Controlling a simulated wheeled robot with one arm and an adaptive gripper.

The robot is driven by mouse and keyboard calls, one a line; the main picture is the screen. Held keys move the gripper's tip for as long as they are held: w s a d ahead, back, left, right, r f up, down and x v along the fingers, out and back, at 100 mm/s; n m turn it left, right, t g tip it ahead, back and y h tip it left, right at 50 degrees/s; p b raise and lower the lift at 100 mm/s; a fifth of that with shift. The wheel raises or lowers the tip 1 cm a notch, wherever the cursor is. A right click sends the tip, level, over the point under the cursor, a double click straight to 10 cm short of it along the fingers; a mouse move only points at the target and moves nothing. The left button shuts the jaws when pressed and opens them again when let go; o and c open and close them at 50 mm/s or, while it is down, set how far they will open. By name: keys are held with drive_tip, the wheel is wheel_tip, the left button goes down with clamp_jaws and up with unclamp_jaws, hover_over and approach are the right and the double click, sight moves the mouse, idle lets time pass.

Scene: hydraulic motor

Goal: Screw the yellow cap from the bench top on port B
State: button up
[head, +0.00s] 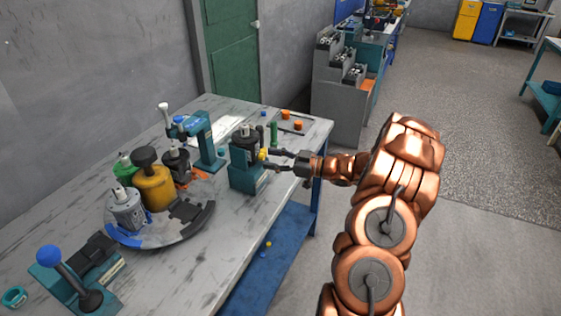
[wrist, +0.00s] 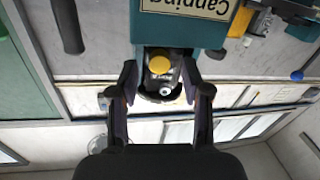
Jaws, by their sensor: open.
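A dark motor (head: 245,143) stands on the teal capping station (head: 247,180), near the bench's right edge. A round yellow cap (wrist: 159,65) shows at the motor's side and also appears in the head view (head: 263,154). In the wrist view a bare silver fitting (wrist: 167,92) sits below the cap. I cannot read which port is B. My gripper (head: 279,160) is open, level with the motor's side. In the wrist view its fingers (wrist: 158,76) stand either side of the cap, with visible gaps. I cannot tell how far the cap is seated.
A tray with orange caps (head: 298,125) and a green cylinder (head: 273,133) lie behind the station. A teal press (head: 203,140) and a curved rack (head: 172,237) holding motors stand left. A small yellow piece (head: 268,244) lies on the blue lower shelf (head: 262,270).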

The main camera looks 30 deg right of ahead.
drive_tip(key=shift+w+a, duration=0.2)
idle(0.6)
clamp_jaws()
idle(0.5)
drive_tip(key=shift+a+r+m+p, duration=0.15)
drive_tip(key=shift+m+p, duration=1.05)
drive_tip(key=shift+p, duration=1.3)
drive_tip(key=shift+m+p, duration=0.8)
drive_tip(key=shift+p, duration=0.55)
drive_tip(key=shift+c, duration=1.2)
unclamp_jaws()
drive_tip(key=shift+w, duration=0.1)
